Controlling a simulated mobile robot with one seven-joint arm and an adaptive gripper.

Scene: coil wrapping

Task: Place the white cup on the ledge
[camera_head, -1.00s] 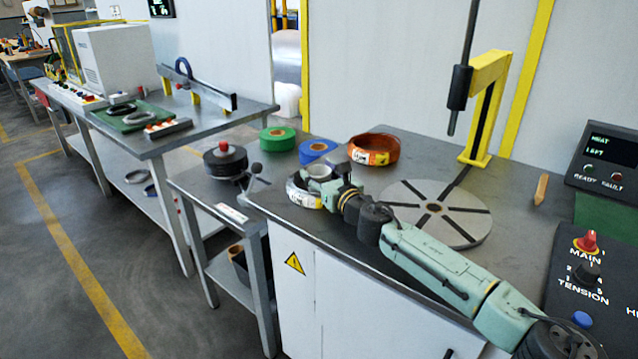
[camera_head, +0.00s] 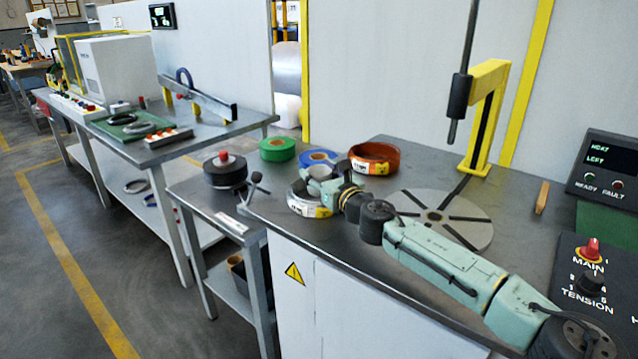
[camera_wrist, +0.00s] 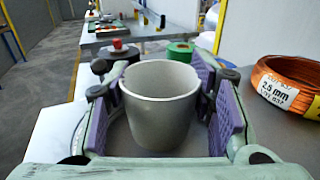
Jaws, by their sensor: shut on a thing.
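The white cup (camera_wrist: 158,102), greyish in this light, is upright and empty between the purple pads of my gripper (camera_wrist: 160,110) in the wrist view. My gripper is shut on its sides. In the head view, the cup (camera_head: 321,172) shows small at the end of my arm, and my gripper (camera_head: 326,183) is partly hidden by the wrist. They appear above or just behind a white-labelled coil (camera_head: 303,205) near the bench's left edge. I cannot tell the height of the cup above the bench. I cannot clearly pick out which surface is the ledge.
An orange coil (camera_head: 374,158), a blue roll (camera_head: 318,157) and a green roll (camera_head: 277,149) stand behind my gripper. A dark reel (camera_head: 225,170) is on the lower side table. A slotted round plate (camera_head: 440,218) and a yellow post (camera_head: 484,120) are to the right.

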